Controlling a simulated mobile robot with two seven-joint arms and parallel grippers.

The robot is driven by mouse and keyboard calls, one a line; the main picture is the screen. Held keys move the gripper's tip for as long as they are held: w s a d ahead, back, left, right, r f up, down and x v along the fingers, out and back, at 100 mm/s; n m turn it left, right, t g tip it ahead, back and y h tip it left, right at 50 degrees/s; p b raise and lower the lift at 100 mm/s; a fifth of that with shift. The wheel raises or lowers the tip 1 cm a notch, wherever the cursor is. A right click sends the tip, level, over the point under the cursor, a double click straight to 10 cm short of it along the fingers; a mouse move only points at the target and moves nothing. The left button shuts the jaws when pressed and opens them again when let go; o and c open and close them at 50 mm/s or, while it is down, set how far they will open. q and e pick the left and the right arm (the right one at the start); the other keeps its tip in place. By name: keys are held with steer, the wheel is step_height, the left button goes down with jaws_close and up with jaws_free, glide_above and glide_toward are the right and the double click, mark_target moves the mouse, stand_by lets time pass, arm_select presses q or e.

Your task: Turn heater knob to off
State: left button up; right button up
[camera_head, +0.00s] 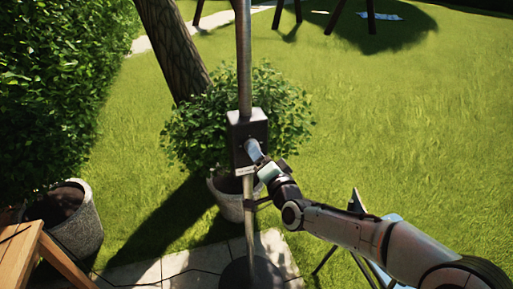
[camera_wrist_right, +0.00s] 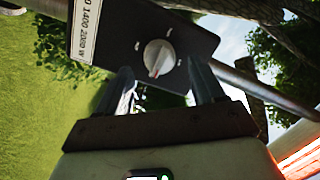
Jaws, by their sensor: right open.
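The heater control box (camera_head: 248,128) is a dark box on a metal pole in the head view. My right gripper (camera_head: 254,151) is at the front of the box in the head view and hides the knob there. In the right wrist view the right gripper (camera_wrist_right: 160,76) is open, with one finger to each side below the knob. Contact with the knob cannot be told. My left gripper is not in view.
The metal pole (camera_head: 244,60) runs above and below the box to a dark round base (camera_head: 252,273). A potted bush (camera_head: 190,130) stands behind it. A wooden table edge (camera_head: 20,255) and a stone pot (camera_head: 82,235) are at left. Open lawn lies right.

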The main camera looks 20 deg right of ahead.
steer(key=w, duration=0.2)
steer(key=shift+w+a+p, duration=0.25)
steer(key=shift+w+p, duration=0.05)
steer(key=shift+p, duration=0.05)
steer(key=c, duration=1.1)
steer(key=shift+o, duration=0.2)
